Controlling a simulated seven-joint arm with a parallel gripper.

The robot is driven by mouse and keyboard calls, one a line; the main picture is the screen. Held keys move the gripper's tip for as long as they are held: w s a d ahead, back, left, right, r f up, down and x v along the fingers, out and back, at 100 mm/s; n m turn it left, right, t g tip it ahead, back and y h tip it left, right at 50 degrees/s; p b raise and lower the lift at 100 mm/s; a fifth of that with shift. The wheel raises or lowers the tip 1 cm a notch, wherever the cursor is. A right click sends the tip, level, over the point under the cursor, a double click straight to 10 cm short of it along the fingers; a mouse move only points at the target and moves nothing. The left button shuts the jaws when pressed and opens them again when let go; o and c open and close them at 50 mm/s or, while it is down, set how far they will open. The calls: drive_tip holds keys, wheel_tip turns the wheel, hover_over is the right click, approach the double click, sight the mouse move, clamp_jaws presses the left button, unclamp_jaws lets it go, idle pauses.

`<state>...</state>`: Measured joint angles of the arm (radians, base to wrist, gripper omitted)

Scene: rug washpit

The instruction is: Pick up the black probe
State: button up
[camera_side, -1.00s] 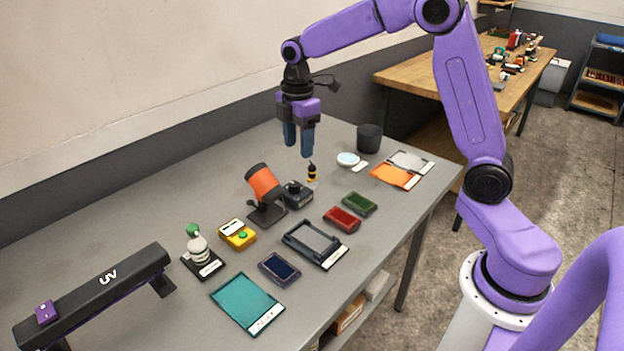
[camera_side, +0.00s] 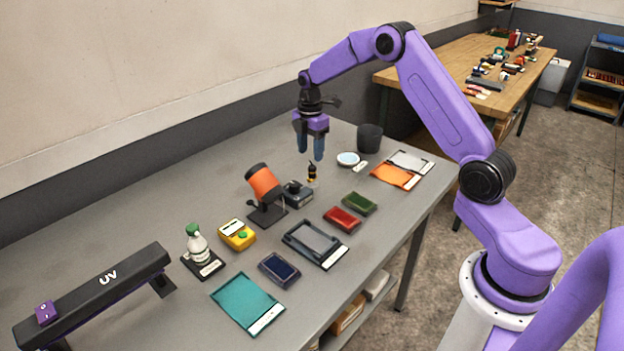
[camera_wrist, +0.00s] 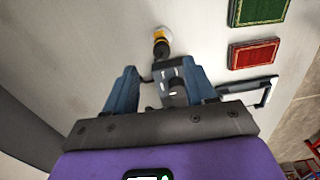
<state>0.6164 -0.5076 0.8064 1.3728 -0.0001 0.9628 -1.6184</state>
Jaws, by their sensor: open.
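A small upright piece with a dark top and a yellow band (camera_side: 312,173) stands on the grey table; it also shows in the wrist view (camera_wrist: 161,42). Beside it is a dark box with a rounded black part on top (camera_side: 297,194), seen between the fingers in the wrist view (camera_wrist: 178,80). I cannot tell for certain which of these is the black probe. My gripper (camera_side: 309,153) points down with its blue fingers apart and empty, above the banded piece and the box, touching neither. The fingers partly cover the box in the wrist view.
An orange cylinder on a stand (camera_side: 264,184) is close on the left. Red (camera_side: 342,219) and green (camera_side: 359,203) pads and a dark frame (camera_side: 314,243) lie nearer the front. A dark cup (camera_side: 369,138) and a round white dish (camera_side: 348,159) are behind on the right. The table's back left is clear.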

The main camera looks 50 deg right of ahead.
hover_over(312, 177)
drive_tip(key=w, duration=0.1)
drive_tip(key=f, duration=0.4)
drive_tip(key=shift+d+f, duration=0.2)
drive_tip(key=shift+d, duration=0.1)
drive_tip(key=shift+s+d+f, duration=0.1)
drive_tip(key=shift+d+f, duration=0.05)
drive_tip(key=shift+f, duration=2.5)
clamp_jaws()
